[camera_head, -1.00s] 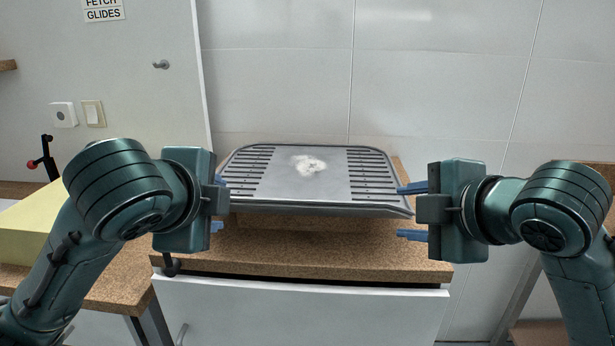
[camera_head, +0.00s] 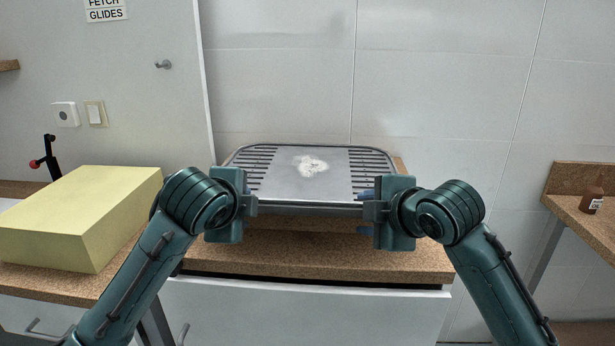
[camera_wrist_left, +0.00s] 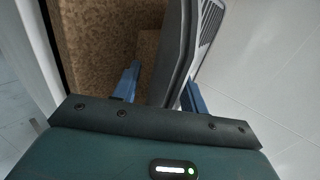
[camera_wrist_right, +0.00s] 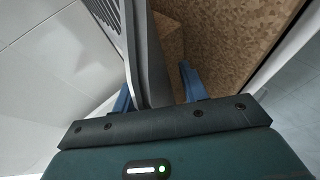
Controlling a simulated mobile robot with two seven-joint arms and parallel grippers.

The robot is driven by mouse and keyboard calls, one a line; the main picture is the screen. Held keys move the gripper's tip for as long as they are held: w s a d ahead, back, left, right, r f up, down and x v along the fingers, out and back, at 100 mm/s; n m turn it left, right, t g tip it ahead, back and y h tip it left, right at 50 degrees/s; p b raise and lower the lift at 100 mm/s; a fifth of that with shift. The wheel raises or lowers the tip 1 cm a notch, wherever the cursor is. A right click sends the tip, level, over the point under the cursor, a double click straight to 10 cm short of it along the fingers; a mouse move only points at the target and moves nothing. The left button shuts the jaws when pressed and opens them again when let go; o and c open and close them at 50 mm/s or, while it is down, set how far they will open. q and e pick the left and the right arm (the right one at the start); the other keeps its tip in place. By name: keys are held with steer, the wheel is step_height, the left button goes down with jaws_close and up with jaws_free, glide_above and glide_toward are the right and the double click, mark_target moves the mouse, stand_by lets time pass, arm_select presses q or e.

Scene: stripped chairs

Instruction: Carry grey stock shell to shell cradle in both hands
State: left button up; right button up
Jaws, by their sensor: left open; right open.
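The grey stock shell (camera_head: 324,184), a shallow slotted panel with a pale smudge in its middle, lies on a raised cork-coloured block (camera_head: 310,224) on the counter. My left gripper (camera_head: 250,197) is open at its left end. In the left wrist view, the shell's rim (camera_wrist_left: 177,60) stands between the blue fingers, nearer the right finger. My right gripper (camera_head: 364,212) is open at the right end. In the right wrist view, the rim (camera_wrist_right: 146,65) lies between its fingers, close to the left one. Nothing that I can identify as the shell cradle shows.
The cork-topped counter (camera_head: 320,262) has a white front below it. A yellow block (camera_head: 80,205) sits on a lower surface at the left. A small brown bottle (camera_head: 591,200) stands on a side surface at the right. A tiled wall (camera_head: 440,80) is close behind.

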arm_select(q)
steer(key=shift+w+f, duration=0.15)
steer(key=shift+w, duration=0.05)
arm_select(e)
steer(key=shift+w+a+f, duration=0.1)
steer(key=shift+w+f, duration=0.05)
arm_select(q)
steer(key=shift+c, duration=0.4)
arm_select(e)
steer(key=shift+c, duration=0.4)
arm_select(q)
jaws_close()
arm_select(e)
jaws_close()
